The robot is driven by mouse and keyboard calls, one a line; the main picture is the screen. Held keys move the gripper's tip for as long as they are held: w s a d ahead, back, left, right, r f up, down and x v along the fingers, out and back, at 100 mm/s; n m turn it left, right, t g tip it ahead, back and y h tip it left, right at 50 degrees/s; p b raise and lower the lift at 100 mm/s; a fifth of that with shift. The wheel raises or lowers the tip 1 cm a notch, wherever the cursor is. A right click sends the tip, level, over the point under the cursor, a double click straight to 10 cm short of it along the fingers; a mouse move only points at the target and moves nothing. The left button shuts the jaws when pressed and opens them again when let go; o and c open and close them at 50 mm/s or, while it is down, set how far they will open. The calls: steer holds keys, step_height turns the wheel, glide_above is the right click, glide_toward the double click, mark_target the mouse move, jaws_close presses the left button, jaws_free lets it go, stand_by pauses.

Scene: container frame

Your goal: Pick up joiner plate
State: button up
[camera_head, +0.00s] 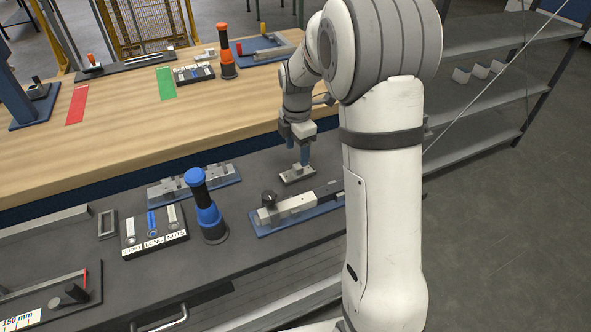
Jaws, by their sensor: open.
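The likely joiner plate is a small light-grey metal piece (296,173) on the dark bench top, right of centre in the head view; its details are too small to tell. My gripper (304,157) points down just above this piece, its blue fingers apart. I cannot tell whether the fingertips touch it or stand a little above it. Nothing shows held between the fingers.
A blue-based fixture with a metal bar (299,209) lies close in front. A similar fixture (194,186) and a blue-and-black upright tool (206,208) stand to the left. A labelled parts tray (153,230) is further left. The wooden table (130,125) behind has much clear surface.

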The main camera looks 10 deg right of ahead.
mark_target(298, 166)
step_height(298, 166, down, 7)
steer(key=shift+s+d+f+p, duration=0.1)
steer(key=shift+s+p, duration=0.05)
steer(key=shift+p, duration=0.2)
steer(key=shift+c, duration=0.3)
steer(key=c, duration=1)
